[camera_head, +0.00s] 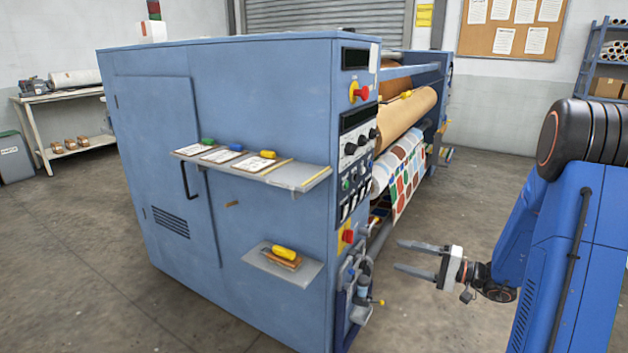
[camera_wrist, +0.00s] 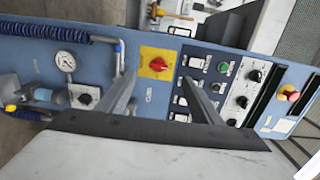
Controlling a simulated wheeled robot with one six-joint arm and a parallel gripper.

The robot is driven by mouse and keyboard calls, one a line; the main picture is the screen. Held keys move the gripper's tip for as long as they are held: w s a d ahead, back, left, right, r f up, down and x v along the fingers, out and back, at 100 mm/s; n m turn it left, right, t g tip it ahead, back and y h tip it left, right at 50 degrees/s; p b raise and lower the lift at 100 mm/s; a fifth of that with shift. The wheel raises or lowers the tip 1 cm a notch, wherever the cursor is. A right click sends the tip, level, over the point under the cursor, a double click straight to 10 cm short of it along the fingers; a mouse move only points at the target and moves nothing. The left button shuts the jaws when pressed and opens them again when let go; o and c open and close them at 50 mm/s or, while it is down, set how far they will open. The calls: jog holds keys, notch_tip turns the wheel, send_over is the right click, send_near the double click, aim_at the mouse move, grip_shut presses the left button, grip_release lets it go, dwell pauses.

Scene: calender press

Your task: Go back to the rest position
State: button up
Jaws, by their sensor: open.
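My gripper (camera_head: 418,256) is open and empty, held in free air to the right of the blue calender press (camera_head: 240,100) in the head view. Its two fingers point left toward the press's control end. In the wrist view the gripper's fingers (camera_wrist: 158,100) stand apart with nothing between them. Behind them is the control panel, with a red rotary switch on a yellow plate (camera_wrist: 158,63), black knobs (camera_wrist: 240,101) and a red stop button (camera_wrist: 288,93). I cannot tell the exact gap to the panel.
A shelf (camera_head: 307,177) with clipboards juts from the press. A lower shelf (camera_head: 300,272) holds a yellow-handled brush (camera_head: 284,253). Hoses and a gauge (camera_wrist: 65,61) sit at the panel's end. A workbench (camera_head: 38,125) stands at the far left. The floor in front is clear.

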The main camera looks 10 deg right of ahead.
jog(key=s+a+r+n+g+h, duration=0.25)
jog(key=s+a+g, duration=0.35)
jog(key=s, duration=0.4)
jog(key=s+a+r+n+g+h, duration=0.2)
jog(key=s+a+n+g, duration=0.15)
jog(key=s+a, duration=0.55)
jog(key=s+d+r+t+h, duration=0.4)
jog(key=s+d+h, duration=0.5)
jog(key=s, duration=0.4)
jog(key=shift+d+r+n+h, duration=0.3)
jog(key=shift+r+h, duration=0.1)
jog(key=shift+h, duration=0.25)
jog(key=shift+c, duration=0.6)
